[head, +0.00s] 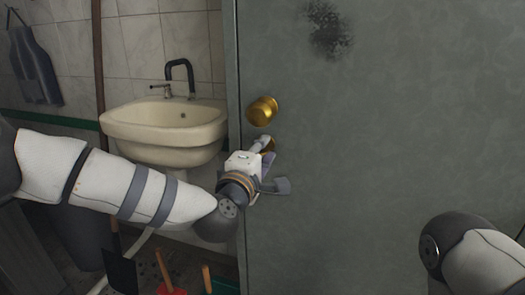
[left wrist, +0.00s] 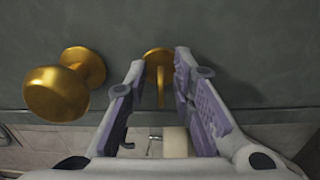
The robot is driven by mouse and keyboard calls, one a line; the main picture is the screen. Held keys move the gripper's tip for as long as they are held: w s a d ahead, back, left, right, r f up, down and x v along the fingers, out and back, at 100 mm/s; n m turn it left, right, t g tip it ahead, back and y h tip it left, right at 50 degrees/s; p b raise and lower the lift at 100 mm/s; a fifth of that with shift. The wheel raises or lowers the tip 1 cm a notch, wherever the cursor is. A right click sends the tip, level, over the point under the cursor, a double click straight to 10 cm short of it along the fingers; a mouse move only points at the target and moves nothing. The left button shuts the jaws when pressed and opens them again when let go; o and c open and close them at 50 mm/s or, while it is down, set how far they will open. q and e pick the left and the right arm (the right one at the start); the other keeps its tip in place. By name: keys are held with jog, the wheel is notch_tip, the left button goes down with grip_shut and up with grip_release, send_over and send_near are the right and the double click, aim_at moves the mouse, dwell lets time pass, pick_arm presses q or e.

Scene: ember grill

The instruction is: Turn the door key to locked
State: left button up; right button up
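The grey door (head: 390,150) fills the right of the head view. Its round brass knob (head: 262,110) sits near its left edge, and the knob also shows in the left wrist view (left wrist: 58,92). Below the knob, a brass key (left wrist: 161,88) stands out from a round brass plate (left wrist: 157,56). The key looks thin and upright in the wrist view. My left gripper (left wrist: 160,66) is open, with one finger on each side of the key and visible gaps between. In the head view the left gripper (head: 268,158) mostly hides the key. My right gripper is out of view.
A cream washbasin (head: 165,130) with a dark tap (head: 180,72) stands left of the door's edge. An apron (head: 35,65) hangs at far left. Red (head: 172,290) and dark (head: 120,270) tools are on the floor. The door surface right of the knob is clear.

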pick_arm(q)
jog(key=v, duration=1.2)
jog(key=s+a+f+m+g+y+p, duration=0.15)
jog(key=s+f+m+g, duration=0.35)
jog(key=s+f, duration=0.7)
jog(key=s+a+f+m+g+h+b, duration=0.15)
jog(key=s+f+m+g, duration=0.4)
jog(key=f, duration=0.95)
jog(key=s+a+f+m+g+y, duration=0.1)
jog(key=s+a+f+g+y, duration=0.1)
jog(key=s+a, duration=0.3)
jog(key=s+a+f+m+g+y+p, duration=0.1)
jog(key=s+a+g, duration=0.3)
jog(key=s, duration=0.8)
jog(key=s+a+f+m+g+y, duration=0.1)
jog(key=s+a+f+g+y, duration=0.1)
jog(key=s+a, duration=0.5)
jog(key=shift+s+f+g+y+p, duration=0.35)
jog(key=shift+s+f+g, duration=0.2)
jog(key=shift+s+f, duration=0.4)
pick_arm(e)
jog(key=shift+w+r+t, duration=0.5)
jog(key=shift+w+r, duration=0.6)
pick_arm(q)
jog(key=shift+s+r+m, duration=0.1)
jog(key=shift+r+m, duration=0.05)
jog(key=shift+m, duration=0.1)
